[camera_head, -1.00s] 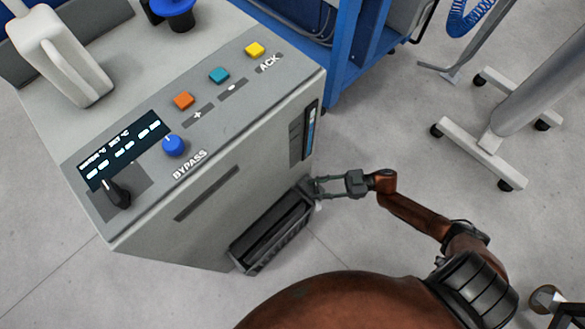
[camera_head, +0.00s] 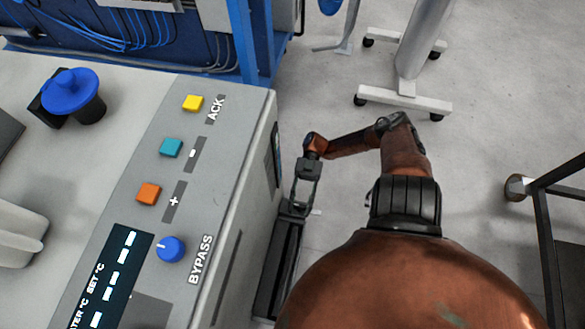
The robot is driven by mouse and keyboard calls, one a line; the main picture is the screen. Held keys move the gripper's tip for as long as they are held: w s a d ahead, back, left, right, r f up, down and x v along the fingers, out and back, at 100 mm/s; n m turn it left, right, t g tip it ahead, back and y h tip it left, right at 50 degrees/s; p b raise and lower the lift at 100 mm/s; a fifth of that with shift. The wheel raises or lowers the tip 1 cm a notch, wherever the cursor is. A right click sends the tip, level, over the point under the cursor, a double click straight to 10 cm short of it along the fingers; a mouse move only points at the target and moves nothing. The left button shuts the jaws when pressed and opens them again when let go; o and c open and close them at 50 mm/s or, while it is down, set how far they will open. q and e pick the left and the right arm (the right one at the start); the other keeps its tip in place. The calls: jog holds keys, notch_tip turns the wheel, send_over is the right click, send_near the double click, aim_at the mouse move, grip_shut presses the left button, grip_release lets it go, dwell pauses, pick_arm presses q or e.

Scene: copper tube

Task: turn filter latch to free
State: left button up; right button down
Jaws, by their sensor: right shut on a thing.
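The black filter housing (camera_head: 277,270) sticks out low on the front side of the grey machine (camera_head: 240,195). My right gripper (camera_head: 297,205) points down at the far end of this housing. Its fingers are shut on the filter latch there, which is small and mostly hidden by the fingers. A small pale tip shows just right of the fingertips. I cannot make out the latch's angle. My left gripper is not in view.
The machine's top panel carries a blue bypass knob (camera_head: 170,249), orange (camera_head: 148,194), teal (camera_head: 171,147) and yellow (camera_head: 193,103) buttons, and a display (camera_head: 112,275). A wheeled stand (camera_head: 405,98) is at the back. A dark frame (camera_head: 548,215) stands at right. Floor between is open.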

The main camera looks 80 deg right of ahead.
jog(key=shift+f, duration=0.1)
dwell(0.4)
jog(key=c, duration=1.4)
grip_release()
jog(key=shift+d, duration=0.1)
jog(key=d, duration=0.7)
jog(key=shift+w+d, duration=0.15)
jog(key=shift+w, duration=0.05)
